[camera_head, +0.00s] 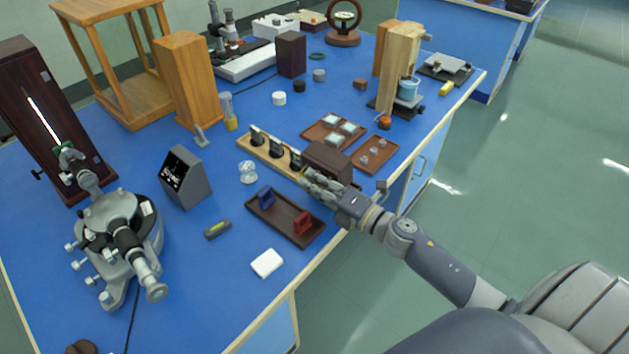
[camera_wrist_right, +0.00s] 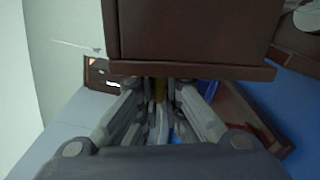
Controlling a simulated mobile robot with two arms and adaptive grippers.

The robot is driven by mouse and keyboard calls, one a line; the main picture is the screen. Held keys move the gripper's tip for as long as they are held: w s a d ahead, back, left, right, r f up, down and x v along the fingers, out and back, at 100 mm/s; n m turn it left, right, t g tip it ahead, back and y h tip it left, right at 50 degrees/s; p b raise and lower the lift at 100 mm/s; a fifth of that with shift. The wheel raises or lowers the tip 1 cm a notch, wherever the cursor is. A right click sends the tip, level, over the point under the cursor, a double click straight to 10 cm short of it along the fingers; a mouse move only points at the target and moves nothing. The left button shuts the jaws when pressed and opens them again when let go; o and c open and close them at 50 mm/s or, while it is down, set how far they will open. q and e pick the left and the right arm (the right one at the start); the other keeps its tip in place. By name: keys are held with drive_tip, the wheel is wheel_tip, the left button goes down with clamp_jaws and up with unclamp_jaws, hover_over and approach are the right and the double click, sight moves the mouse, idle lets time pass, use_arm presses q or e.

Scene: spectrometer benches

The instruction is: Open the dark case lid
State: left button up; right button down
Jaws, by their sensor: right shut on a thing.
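The dark case (camera_head: 328,158) is a small dark-brown box on the blue bench near its right edge. Its top looks closed in the head view. In the right wrist view the dark case (camera_wrist_right: 200,35) fills the upper middle, with a protruding rim along its lower edge. My right gripper (camera_head: 310,178) is at the near side of the case. In the wrist view its fingers (camera_wrist_right: 160,100) are drawn together just under that rim, around a small brass-coloured part of the lid. The fingertips are partly hidden by the rim. My left gripper is not in view.
A brown tray with blue and red holders (camera_head: 262,208) lies close to my right gripper. A wooden strip with dark lens mounts (camera_head: 243,141) is to the left of the case, and two small brown trays (camera_head: 373,166) lie behind it. A white block (camera_head: 267,263) sits nearer the front.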

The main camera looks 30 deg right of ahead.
drive_tip(key=shift+s+a+f, duration=0.1)
drive_tip(key=shift+a, duration=0.15)
drive_tip(key=c, duration=1.7)
unclamp_jaws()
drive_tip(key=v, duration=1.2)
drive_tip(key=shift+d+f, duration=0.1)
